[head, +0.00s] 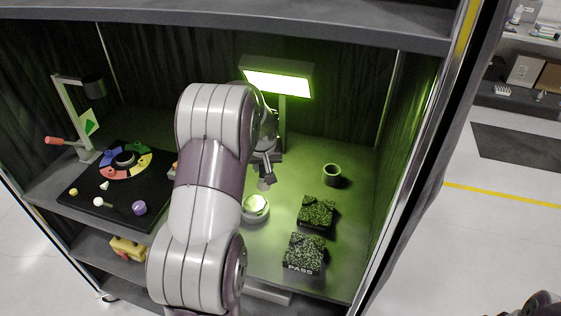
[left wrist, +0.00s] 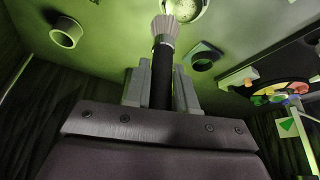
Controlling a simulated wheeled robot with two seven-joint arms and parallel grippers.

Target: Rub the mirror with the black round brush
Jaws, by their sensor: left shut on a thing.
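The round mirror (head: 256,206) lies in a pale round frame on the lit green worktop, just below my left gripper (head: 266,160) in the head view. My left gripper is shut on the black round brush (left wrist: 163,70), gripping its black handle between both fingers. The brush has a grey collar and pale flared bristles that point away from the gripper. In the left wrist view the bristle tip reaches the lower edge of the mirror (left wrist: 190,8), which is cut off at the top. I cannot tell whether they touch.
A lamp (head: 278,78) stands behind the mirror. A dark cup (head: 332,174) and two speckled black boxes (head: 316,213) (head: 304,254) are to the right. A black board (head: 118,205) with coloured pieces is left. Cabinet walls and an upper shelf (head: 250,20) enclose the space.

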